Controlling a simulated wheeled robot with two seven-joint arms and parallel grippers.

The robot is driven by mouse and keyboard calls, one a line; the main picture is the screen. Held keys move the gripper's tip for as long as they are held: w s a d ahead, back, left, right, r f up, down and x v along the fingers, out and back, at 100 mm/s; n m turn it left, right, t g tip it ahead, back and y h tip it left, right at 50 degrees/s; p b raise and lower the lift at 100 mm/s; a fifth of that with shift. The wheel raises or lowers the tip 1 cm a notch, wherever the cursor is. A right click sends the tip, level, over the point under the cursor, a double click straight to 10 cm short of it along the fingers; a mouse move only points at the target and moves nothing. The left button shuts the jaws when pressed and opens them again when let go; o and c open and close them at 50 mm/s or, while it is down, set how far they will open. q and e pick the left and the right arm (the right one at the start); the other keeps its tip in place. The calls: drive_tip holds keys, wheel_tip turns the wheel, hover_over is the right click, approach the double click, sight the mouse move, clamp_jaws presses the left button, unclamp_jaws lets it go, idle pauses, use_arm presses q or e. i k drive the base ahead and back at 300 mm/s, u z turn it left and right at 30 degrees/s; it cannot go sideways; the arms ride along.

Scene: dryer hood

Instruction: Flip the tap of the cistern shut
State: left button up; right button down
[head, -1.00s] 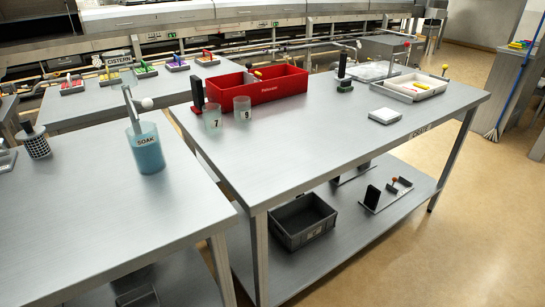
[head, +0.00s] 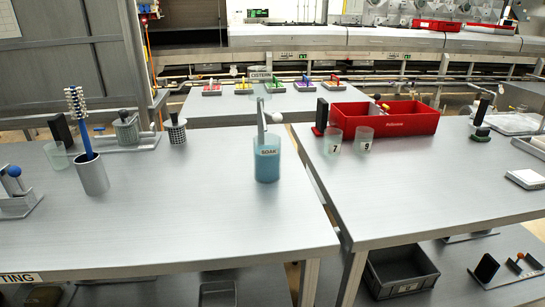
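A small sign reading CISTERN (head: 261,73) stands on the far grey table (head: 225,106) in the head view. The sign is behind and between the yellow and green ones. I cannot tell which piece is the cistern's tap, or whether any is open or shut. Neither of my grippers is in view.
A near left table (head: 180,226) bears a blue SOAK beaker (head: 267,160) and a brush in a metal cup (head: 92,173). A right table (head: 420,190) holds a red bin (head: 390,122) and two cups. A narrow gap separates these tables. A grey crate (head: 400,272) sits below.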

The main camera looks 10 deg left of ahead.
sight(277, 118)
drive_tip(key=k, duration=1.2)
drive_tip(key=z, duration=0.1)
drive_tip(key=i, duration=0.7)
drive_tip(key=z, duration=0.45)
